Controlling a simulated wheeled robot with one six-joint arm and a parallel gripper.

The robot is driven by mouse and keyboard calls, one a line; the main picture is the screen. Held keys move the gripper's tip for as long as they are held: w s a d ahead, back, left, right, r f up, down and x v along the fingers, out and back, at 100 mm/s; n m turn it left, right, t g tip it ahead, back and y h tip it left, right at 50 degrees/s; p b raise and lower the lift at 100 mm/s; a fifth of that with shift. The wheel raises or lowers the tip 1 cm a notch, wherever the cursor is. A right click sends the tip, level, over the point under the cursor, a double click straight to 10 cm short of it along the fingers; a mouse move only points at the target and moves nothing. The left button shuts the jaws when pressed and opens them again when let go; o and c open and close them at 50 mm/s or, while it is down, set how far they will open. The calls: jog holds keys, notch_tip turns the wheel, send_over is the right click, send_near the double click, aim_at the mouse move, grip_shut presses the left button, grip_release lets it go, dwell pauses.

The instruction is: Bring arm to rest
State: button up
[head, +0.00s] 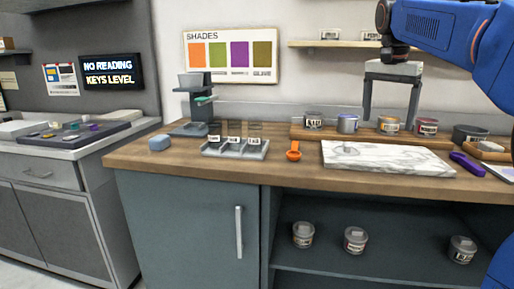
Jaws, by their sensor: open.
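My blue arm (440,25) reaches in from the upper right. My gripper (391,112) hangs pointing down from it, with two dark grey fingers spread wide apart. The gripper is open and nothing shows between its fingers except the jars and wall behind. In the picture its fingertips overlap the row of jars at the back of the wooden counter (190,168). I cannot tell how far above the counter they are.
A purple tool (466,164) lies right. A wall shelf (340,44) is above.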

jog(key=s+a+f+n+t, duration=0.1)
jog(key=s+a+f+n, duration=0.2)
jog(key=s+f, duration=1.2)
jog(key=s+a+f+n+t+y, duration=0.1)
jog(key=s+a+f+n, duration=0.3)
jog(key=s+f, duration=1.1)
notch_tip(320, 180, down, 2)
jog(key=n+t, duration=0.1)
jog(key=n, duration=0.1)
jog(key=shift+s+a+n, duration=0.15)
jog(key=shift+s+n, duration=0.15)
jog(key=shift+n, duration=0.1)
jog(key=shift+f, duration=0.1)
